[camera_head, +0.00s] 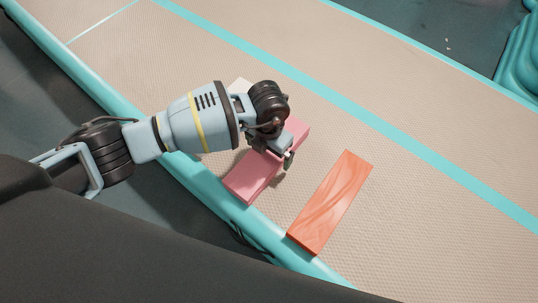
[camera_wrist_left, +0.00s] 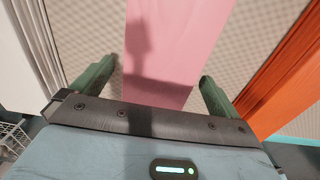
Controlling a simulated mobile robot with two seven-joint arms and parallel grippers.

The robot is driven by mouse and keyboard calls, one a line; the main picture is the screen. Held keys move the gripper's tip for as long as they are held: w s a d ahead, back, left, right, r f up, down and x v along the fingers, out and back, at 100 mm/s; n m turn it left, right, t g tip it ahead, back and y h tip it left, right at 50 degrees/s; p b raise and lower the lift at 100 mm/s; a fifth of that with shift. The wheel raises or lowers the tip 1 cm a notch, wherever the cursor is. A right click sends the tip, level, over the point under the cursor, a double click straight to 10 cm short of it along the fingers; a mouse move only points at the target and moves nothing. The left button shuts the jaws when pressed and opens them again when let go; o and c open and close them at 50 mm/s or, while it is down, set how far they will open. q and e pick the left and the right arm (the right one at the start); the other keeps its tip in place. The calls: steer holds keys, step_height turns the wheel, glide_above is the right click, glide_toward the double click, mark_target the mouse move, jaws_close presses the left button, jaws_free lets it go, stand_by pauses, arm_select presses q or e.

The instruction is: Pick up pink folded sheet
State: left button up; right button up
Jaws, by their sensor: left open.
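The pink folded sheet (camera_head: 247,180) lies flat on the beige mat, partly hidden under my left gripper in the head view. My left gripper (camera_head: 284,162) is over the sheet's middle. In the left wrist view, the pink sheet (camera_wrist_left: 170,45) runs between the two green fingers of my open left gripper (camera_wrist_left: 152,90), one finger on each side. I cannot tell how high the fingertips are above the mat. My right gripper is not in view.
An orange folded piece (camera_head: 332,200) lies to the right of the pink sheet, with a gap between. A whitish item (camera_head: 240,86) shows behind my left gripper. The beige inflatable track (camera_head: 420,190) has a raised teal edge (camera_head: 205,182) on the near side. The far track is clear.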

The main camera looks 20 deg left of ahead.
arm_select(q)
steer(key=shift+f, duration=0.9)
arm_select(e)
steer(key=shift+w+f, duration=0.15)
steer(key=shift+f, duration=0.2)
arm_select(q)
steer(key=c, duration=0.7)
steer(key=shift+r, duration=0.1)
steer(key=c, duration=0.7)
steer(key=shift+c, duration=0.2)
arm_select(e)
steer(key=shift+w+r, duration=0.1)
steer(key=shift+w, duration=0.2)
